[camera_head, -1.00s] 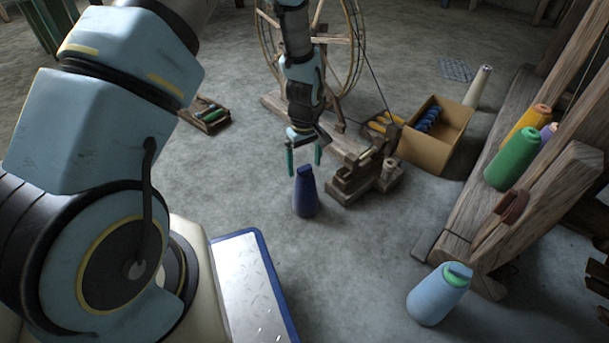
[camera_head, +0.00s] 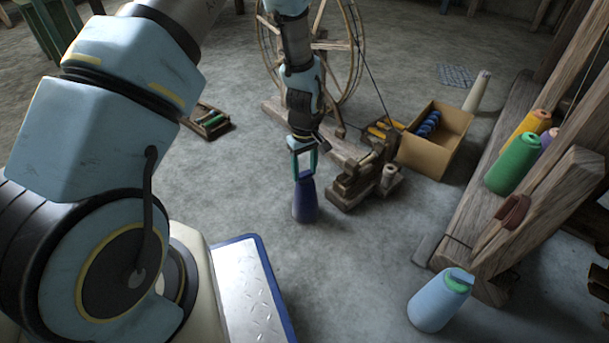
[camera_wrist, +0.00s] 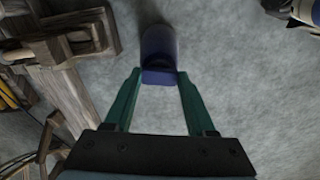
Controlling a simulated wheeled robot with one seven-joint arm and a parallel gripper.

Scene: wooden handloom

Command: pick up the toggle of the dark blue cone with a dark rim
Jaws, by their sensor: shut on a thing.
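The dark blue cone (camera_head: 305,203) stands upright on the grey floor, left of a small wooden stand. It also shows in the wrist view (camera_wrist: 158,45), at top centre. My gripper (camera_head: 304,176) is directly above it, pointing down. Its green fingers are shut on the toggle (camera_wrist: 159,77) at the cone's top, one finger on each side. The toggle is mostly hidden by the fingers in the head view. The cone's base appears to rest on the floor.
A wooden stand (camera_head: 357,182) is close on the right of the cone. A cardboard box (camera_head: 435,150) with blue spools is beyond it. A light blue cone (camera_head: 437,303) stands at lower right. A spinning wheel (camera_head: 345,60) is behind. Floor in front of the dark blue cone is clear.

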